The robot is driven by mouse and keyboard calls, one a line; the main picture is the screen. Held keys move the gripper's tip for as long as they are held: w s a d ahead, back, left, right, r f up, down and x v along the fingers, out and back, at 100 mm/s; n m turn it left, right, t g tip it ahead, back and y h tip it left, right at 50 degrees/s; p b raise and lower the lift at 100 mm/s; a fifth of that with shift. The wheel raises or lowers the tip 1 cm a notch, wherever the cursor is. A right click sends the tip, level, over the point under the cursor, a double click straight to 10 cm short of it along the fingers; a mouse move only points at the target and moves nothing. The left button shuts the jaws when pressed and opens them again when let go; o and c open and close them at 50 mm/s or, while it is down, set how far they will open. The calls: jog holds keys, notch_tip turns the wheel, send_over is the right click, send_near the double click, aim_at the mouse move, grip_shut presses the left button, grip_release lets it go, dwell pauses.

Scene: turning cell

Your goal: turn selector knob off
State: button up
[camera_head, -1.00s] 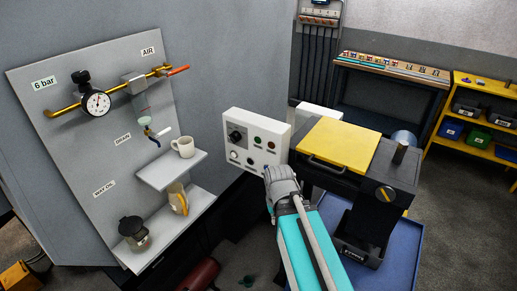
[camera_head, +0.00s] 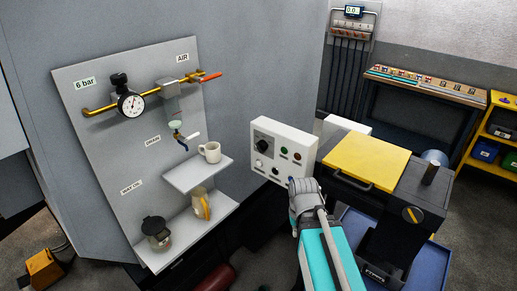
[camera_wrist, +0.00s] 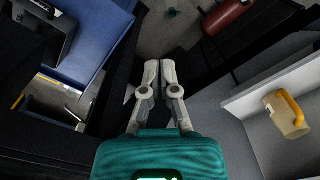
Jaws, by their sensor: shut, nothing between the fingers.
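The selector knob (camera_head: 263,142) is a dark knob on the upper left of a white control box (camera_head: 302,135), which also carries small green, red and pale buttons. The box does not show in the wrist view. My gripper (camera_head: 296,183) is at the lower right of the box in the head view, apart from the knob. Its fingertips are hard to make out there. In the wrist view my gripper (camera_wrist: 161,64) is shut and empty, pointing down toward the floor.
A grey panel with a gauge (camera_head: 130,103), a mug (camera_head: 210,152) on a shelf, and two jugs stands left of the box. A machine with a yellow lid (camera_head: 368,160) stands right. In the wrist view, a yellow-handled jug (camera_wrist: 286,115) is at right and a red cylinder (camera_wrist: 226,14) at top.

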jog(key=o, duration=0.4)
jog(key=shift+w, duration=0.15)
jog(key=o, duration=0.5)
jog(key=shift+w+f+n+h, duration=0.2)
jog(key=shift+w+n+h, duration=0.4)
jog(key=shift+w+n, duration=0.1)
jog(key=shift+c, duration=0.2)
jog(key=o, duration=0.4)
jog(key=w+n+h, duration=0.1)
jog(key=w+n+t+h+b, duration=0.1)
jog(key=w+n, duration=0.1)
jog(key=w+n+h+b, duration=0.1)
jog(key=w+n, duration=0.1)
jog(key=shift+w+a+r+h, duration=0.15)
jog(key=shift+a+h, duration=0.2)
jog(key=shift+h, duration=0.05)
jog(key=shift+c, duration=0.2)
jog(key=n+t+h+b, duration=0.4)
jog(key=n+t+h, duration=0.55)
jog(key=n, duration=0.95)
send_near(260, 148)
jog(key=s+a+t+y, duration=0.1)
jog(key=s+a+t, duration=0.1)
jog(key=s+a, duration=0.1)
jog(key=shift+w+d+f+g, duration=0.25)
jog(key=shift+w+d, duration=0.1)
jog(key=shift+d, duration=0.05)
